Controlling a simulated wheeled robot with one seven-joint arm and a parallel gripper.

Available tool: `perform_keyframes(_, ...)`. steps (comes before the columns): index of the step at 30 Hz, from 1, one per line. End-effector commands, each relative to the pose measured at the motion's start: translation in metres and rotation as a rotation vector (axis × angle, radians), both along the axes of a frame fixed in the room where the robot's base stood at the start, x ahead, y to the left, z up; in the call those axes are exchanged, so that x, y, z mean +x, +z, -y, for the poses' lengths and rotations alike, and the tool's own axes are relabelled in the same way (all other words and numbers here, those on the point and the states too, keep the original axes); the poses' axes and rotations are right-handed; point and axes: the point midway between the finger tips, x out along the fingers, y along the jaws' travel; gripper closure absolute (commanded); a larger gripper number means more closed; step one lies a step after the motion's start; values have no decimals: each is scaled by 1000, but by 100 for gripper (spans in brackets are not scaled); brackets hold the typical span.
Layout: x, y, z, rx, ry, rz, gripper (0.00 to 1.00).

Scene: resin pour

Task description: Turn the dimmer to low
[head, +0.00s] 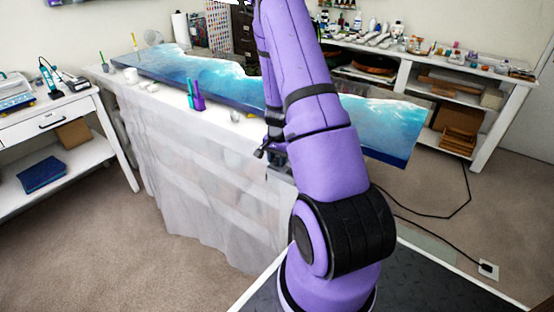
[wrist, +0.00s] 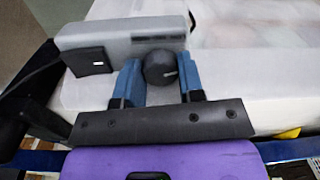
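The dimmer is a grey box with a round black knob (wrist: 160,68) on its face, seen in the wrist view. The knob carries a short pale mark towards its right side. My gripper (wrist: 160,78) has its two blue fingers on either side of the knob, with no clear gap at either edge; they look closed on it. The grey box (wrist: 115,36) extends left and right behind the fingers and has a black square patch at its left. In the head view my gripper is mostly hidden by my purple arm near the table's front edge, and I cannot make out the dimmer.
A blue-and-white resin slab (head: 215,75) lies on the cloth-draped table (head: 190,160). Purple and teal cups (head: 196,97) stand near its front edge. A white desk (head: 50,122) is at left and a white shelf unit (head: 480,95) at back right. A cable (head: 440,215) runs over the carpet.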

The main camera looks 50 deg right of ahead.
Motion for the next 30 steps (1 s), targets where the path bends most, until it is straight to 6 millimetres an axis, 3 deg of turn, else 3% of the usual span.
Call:
perform_keyframes(5, 0, 0, 0, 1, 11, 0, 88)
perform_keyframes(15, 0, 0, 0, 2, 266, 1, 88)
perform_keyframes(23, 0, 0, 0, 0, 272, 0, 88)
perform_keyframes(24, 0, 0, 0, 0, 272, 0, 58)
perform_keyframes(27, 0, 0, 0, 0, 272, 0, 39)
perform_keyframes(30, 0, 0, 0, 0, 271, 0, 39)
